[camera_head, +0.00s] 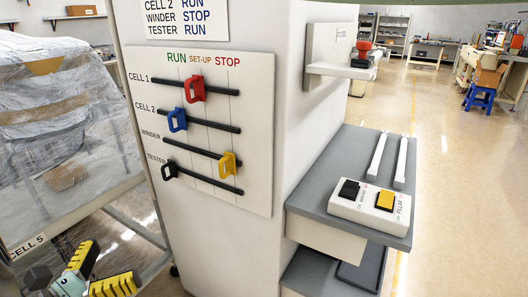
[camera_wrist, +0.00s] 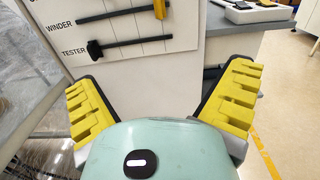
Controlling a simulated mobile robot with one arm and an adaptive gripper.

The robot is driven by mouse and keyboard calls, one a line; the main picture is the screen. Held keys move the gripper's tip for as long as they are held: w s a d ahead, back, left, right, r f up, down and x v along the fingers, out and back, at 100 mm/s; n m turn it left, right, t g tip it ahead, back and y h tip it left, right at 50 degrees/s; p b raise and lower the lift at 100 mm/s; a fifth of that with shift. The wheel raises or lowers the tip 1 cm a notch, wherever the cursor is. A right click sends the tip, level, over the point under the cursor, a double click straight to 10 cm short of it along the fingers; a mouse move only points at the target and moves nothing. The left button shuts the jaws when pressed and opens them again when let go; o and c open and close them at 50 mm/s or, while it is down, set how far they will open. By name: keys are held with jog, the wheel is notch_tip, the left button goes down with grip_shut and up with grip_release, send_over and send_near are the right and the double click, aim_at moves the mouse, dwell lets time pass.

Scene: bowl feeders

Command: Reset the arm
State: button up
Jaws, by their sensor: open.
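My gripper (camera_head: 101,268) is at the lower left in the head view, low and left of the lever panel (camera_head: 255,110). Its two yellow-padded fingers are spread wide and hold nothing. In the wrist view my gripper (camera_wrist: 160,78) faces the lower part of the panel. On the panel, the red handle (camera_head: 194,89) of CELL 1 is around the SET-UP zone. The blue handle (camera_head: 177,120) of CELL 2 and the black handle (camera_head: 169,171) of TESTER are at the left, RUN side. The yellow handle (camera_head: 228,164) of WINDER is toward the right, STOP side.
A grey shelf (camera_head: 355,150) with a switch box (camera_head: 350,208) juts out right of the panel. A wrapped load behind a clear guard (camera_head: 75,130) stands at left, close to my gripper. Open floor lies at right.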

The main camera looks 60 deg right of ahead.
jog(key=d+p, duration=0.5)
jog(key=d, duration=0.5)
jog(key=shift+w, duration=0.45)
jog(key=a+b, duration=0.5)
jog(key=a, duration=0.5)
jog(key=shift+s, duration=0.4)
jog(key=shift+r, duration=0.1)
